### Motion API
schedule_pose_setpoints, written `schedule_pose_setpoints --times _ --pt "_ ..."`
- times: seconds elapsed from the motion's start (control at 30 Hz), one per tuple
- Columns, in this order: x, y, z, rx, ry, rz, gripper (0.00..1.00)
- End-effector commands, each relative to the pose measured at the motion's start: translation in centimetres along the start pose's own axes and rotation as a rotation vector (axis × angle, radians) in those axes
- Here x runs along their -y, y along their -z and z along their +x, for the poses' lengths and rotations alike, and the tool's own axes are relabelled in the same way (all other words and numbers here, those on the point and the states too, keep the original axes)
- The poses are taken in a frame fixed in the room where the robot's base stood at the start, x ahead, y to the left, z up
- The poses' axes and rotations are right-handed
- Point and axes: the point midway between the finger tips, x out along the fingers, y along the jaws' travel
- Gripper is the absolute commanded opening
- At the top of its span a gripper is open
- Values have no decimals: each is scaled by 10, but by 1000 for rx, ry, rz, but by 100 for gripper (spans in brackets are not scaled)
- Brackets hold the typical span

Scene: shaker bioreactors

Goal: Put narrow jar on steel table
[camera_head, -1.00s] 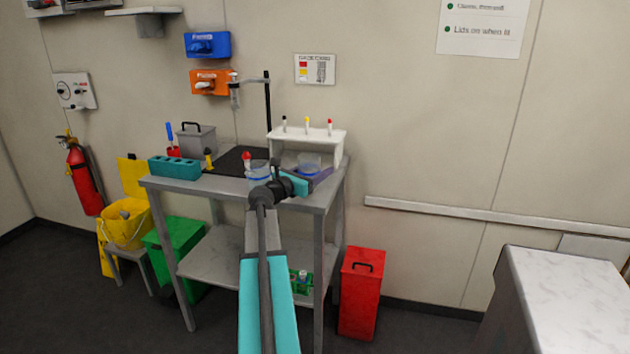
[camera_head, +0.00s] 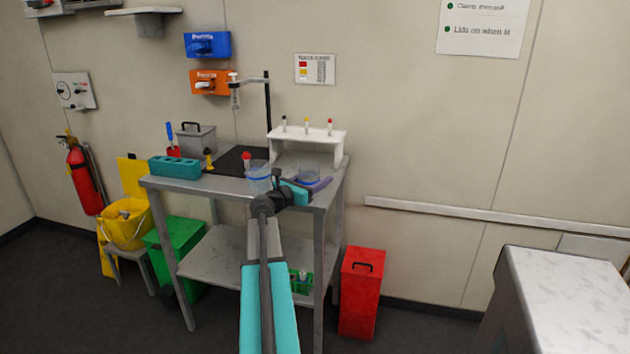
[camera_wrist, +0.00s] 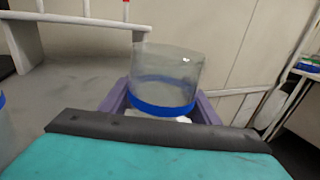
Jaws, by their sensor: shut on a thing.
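The narrow jar, a clear cylinder with a blue band low on it, is upright in the wrist view (camera_wrist: 166,75) and in the head view (camera_head: 307,173). My gripper (camera_wrist: 160,108), with purple fingers, is shut around the jar's lower part; it also shows in the head view (camera_head: 318,186). The jar is over the right end of the steel table (camera_head: 228,186). I cannot tell whether its base touches the top. A second clear jar (camera_head: 258,182) with a blue band stands on the table to the left of my wrist.
A white rack (camera_head: 305,137) with several small capped tubes stands just behind the held jar. A teal block (camera_head: 174,168), a grey lidded box (camera_head: 197,139) and a dark mat (camera_head: 226,163) with a clamp stand fill the left and back. A red bin (camera_head: 361,295) stands right of the table.

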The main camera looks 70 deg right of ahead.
Motion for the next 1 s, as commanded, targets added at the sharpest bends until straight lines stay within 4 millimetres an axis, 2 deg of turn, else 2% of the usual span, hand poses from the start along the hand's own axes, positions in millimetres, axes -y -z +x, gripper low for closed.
schedule_pose_setpoints --times 0.13,0.17,0.27,0.77,1.0 --pt "0 3 0 0 0 0 31" --pt "0 3 0 0 0 0 58" --pt "0 2 0 0 0 0 75" --pt "0 -2 -1 0 -1 0 75" --pt "0 0 -26 0 -3 0 75"
